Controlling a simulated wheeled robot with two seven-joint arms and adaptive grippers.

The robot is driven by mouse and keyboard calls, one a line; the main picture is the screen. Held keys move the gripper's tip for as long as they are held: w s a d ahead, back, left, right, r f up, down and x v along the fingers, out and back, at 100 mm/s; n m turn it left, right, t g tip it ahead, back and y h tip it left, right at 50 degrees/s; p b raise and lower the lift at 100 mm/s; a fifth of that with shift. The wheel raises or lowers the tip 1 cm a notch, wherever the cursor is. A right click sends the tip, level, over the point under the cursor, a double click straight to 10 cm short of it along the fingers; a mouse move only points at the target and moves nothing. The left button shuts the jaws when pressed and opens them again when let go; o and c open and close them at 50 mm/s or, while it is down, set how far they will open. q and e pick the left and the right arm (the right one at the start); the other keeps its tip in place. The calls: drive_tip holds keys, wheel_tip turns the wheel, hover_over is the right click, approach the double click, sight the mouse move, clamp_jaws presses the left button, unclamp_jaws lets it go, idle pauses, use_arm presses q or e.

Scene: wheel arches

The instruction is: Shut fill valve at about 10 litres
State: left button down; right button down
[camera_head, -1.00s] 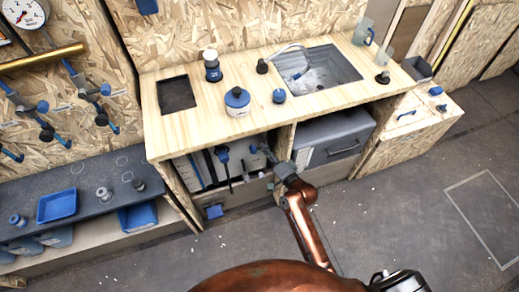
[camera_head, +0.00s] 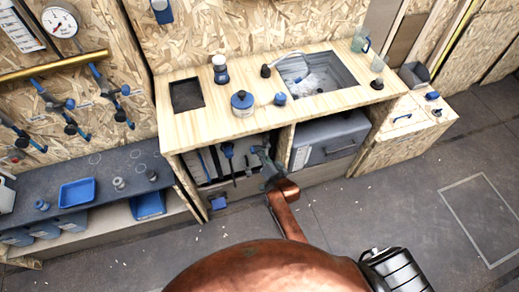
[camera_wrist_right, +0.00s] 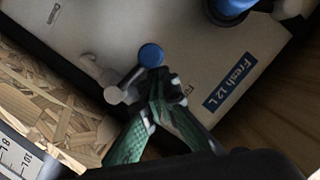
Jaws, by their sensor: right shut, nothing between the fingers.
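In the right wrist view a pale tank (camera_wrist_right: 120,30) marked "Fresh 12 L" fills the back. A valve with a round blue knob (camera_wrist_right: 151,55) and a grey stub sits on it, beside a partly hidden label. A level scale (camera_wrist_right: 18,158) with 8 and 10 L marks shows at the lower left; I cannot read a water level. My right gripper (camera_wrist_right: 156,84) has green fingers, shut and empty, with tips just below the blue knob; contact is unclear. In the head view the right gripper (camera_head: 265,160) reaches into the open cabinet under the counter. My left gripper is out of view.
The wooden counter (camera_head: 225,130) carries a sink (camera_head: 322,75) and several jars above the arm. A divider (camera_head: 284,150) and grey drawer box (camera_head: 330,138) stand right of the gripper. A dark bench (camera_head: 110,180) is at the left. Floor in front is open.

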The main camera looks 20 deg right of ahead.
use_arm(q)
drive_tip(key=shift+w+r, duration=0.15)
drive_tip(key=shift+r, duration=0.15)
use_arm(e)
drive_tip(key=shift+a+f, duration=0.3)
drive_tip(key=shift+f, duration=0.25)
use_arm(q)
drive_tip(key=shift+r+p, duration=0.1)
drive_tip(key=shift+p, duration=0.2)
